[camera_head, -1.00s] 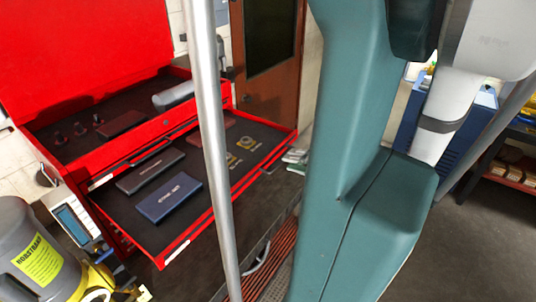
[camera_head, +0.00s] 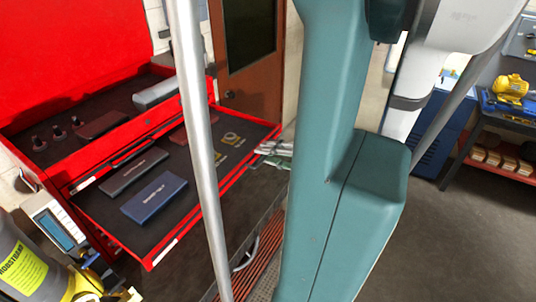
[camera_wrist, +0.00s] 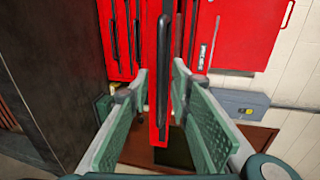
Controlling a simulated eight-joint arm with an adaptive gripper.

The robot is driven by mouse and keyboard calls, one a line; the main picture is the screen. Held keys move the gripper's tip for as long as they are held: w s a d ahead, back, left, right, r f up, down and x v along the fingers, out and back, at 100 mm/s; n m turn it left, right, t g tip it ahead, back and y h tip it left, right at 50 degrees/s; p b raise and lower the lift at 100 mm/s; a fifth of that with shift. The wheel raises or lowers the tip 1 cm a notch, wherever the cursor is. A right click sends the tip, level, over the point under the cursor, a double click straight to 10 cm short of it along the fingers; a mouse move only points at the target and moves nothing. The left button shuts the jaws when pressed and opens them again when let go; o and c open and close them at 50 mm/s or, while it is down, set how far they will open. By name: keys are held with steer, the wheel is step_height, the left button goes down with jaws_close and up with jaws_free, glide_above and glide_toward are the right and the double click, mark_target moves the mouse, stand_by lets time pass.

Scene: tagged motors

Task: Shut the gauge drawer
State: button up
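In the head view the red tool chest (camera_head: 70,60) has its lid up. A wide drawer (camera_head: 262,147) stands pulled out at its front, holding a blue case (camera_head: 155,198), a dark grey case (camera_head: 133,171) and small yellow-marked gauges (camera_head: 231,137). A red drawer front (camera_wrist: 161,130) with a long black handle (camera_wrist: 163,70) shows between the fingers. I cannot tell whether the fingers touch it. More red fronts with black handles lie behind.
A grey canister (camera_head: 25,260) with a yellow label and a device with a screen (camera_head: 55,228) stand left of the drawer. My teal arm and a silver pole cover the middle. A blue cabinet (camera_head: 428,130) and a shelf (camera_head: 515,172) stand right. Bare floor shows at lower right.

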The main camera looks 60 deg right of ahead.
mark_target(201, 129)
jaws_close()
steer(key=shift+w, duration=0.15)
steer(key=r+b+x, duration=0.1)
steer(key=x, duration=0.7)
steer(key=r+b+x, duration=0.1)
steer(key=r+x, duration=0.1)
steer(key=x, duration=0.7)
steer(key=w+r+b+x, duration=0.1)
steer(key=r+b+x, duration=0.1)
steer(key=x, duration=0.7)
steer(key=shift+w+a+r, duration=0.1)
steer(key=shift+w+r, duration=0.05)
steer(key=shift+w, duration=0.75)
jaws_free()
